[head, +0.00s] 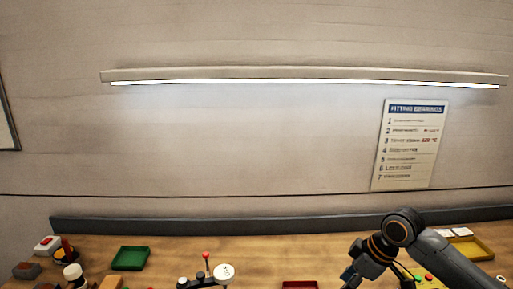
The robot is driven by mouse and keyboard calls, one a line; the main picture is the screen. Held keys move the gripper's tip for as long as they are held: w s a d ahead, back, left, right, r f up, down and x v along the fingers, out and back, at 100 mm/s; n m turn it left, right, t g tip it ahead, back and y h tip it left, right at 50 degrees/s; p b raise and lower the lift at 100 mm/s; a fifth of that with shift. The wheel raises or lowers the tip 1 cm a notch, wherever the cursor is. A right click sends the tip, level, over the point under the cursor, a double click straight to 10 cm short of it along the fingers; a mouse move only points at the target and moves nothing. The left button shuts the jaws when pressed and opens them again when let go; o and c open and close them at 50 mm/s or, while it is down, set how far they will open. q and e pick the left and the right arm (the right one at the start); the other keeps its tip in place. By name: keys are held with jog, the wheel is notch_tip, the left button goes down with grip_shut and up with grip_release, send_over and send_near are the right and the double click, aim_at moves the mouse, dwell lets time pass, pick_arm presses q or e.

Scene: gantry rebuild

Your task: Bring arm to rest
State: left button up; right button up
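My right arm (440,256) comes in from the lower right, dark grey with orange rings at its joints. It bends at a raised joint and runs down to the left over the workbench. Part of my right gripper (349,277) shows at the bottom edge; its fingertips are cut off or too small to read, so I cannot tell open from shut. My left arm and gripper are not in view.
The wooden workbench (178,256) has a dark back ledge (200,224). A green tray (130,258), a red tray (300,285), a yellow tray (473,248), a red-knobbed lever (206,257) and a white dial (224,273) stand on it. Small parts crowd the left.

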jog(key=s+a+f+m, duration=0.2)
jog(key=s+a+f, duration=0.8)
jog(key=s+f, duration=0.35)
jog(key=s+d+f+m+t+h, duration=0.15)
jog(key=s+d+m, duration=0.25)
jog(key=s, duration=0.4)
jog(key=s+d+f+m+h, duration=0.15)
jog(key=s+d+m, duration=0.3)
jog(key=s, duration=0.45)
notch_tip(320, 180, down, 30)
jog(key=g+b, duration=0.2)
jog(key=b, duration=0.5)
pick_arm(q)
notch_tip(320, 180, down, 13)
jog(key=b, duration=0.6)
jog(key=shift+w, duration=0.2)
pick_arm(e)
jog(key=s+d+f, duration=0.1)
jog(key=s+f, duration=0.8)
jog(key=f, duration=0.3)
jog(key=s+d+f+n, duration=0.1)
jog(key=s+d+f, duration=0.1)
jog(key=s+f, duration=0.7)
notch_tip(320, 180, down, 4)
jog(key=shift+d+r+g+h, duration=0.15)
jog(key=shift+d+g+h, duration=0.15)
jog(key=shift+g+h, duration=0.15)
